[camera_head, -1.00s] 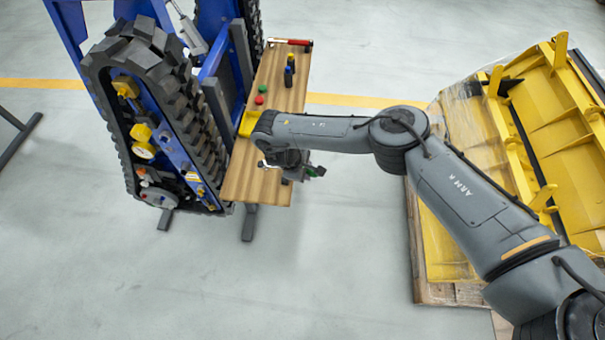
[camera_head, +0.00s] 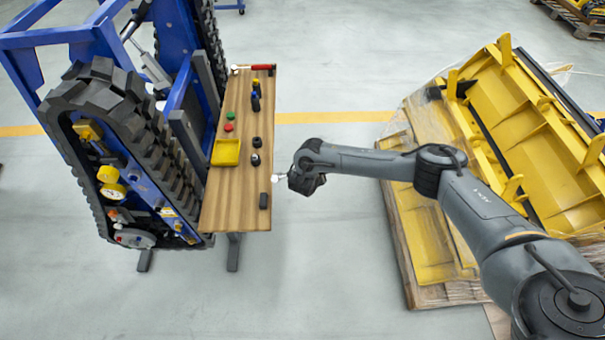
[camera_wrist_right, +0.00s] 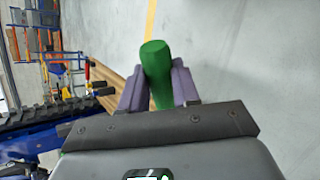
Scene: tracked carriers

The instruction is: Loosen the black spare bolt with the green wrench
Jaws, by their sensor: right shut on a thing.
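My right gripper (camera_head: 305,183) is off the right edge of the wooden bench. In the right wrist view its two purple fingers (camera_wrist_right: 158,95) are shut on the green wrench (camera_wrist_right: 158,62), with the green handle end standing out between them. In the head view only a small silvery end of the wrench (camera_head: 278,177) shows, pointing toward the bench. Small black pieces lie on the bench: two round ones (camera_head: 256,142) beside the yellow tray and a dark block (camera_head: 264,200) near the front. I cannot tell which, if any, is the black spare bolt. My left gripper is not in view.
The wooden bench (camera_head: 235,205) holds a yellow tray (camera_head: 226,152), a green button (camera_head: 231,116), a red button (camera_head: 228,128) and a red-handled tool (camera_head: 260,67). The blue tracked carrier (camera_head: 115,165) stands left. Yellow parts (camera_head: 430,245) sit on a pallet at right.

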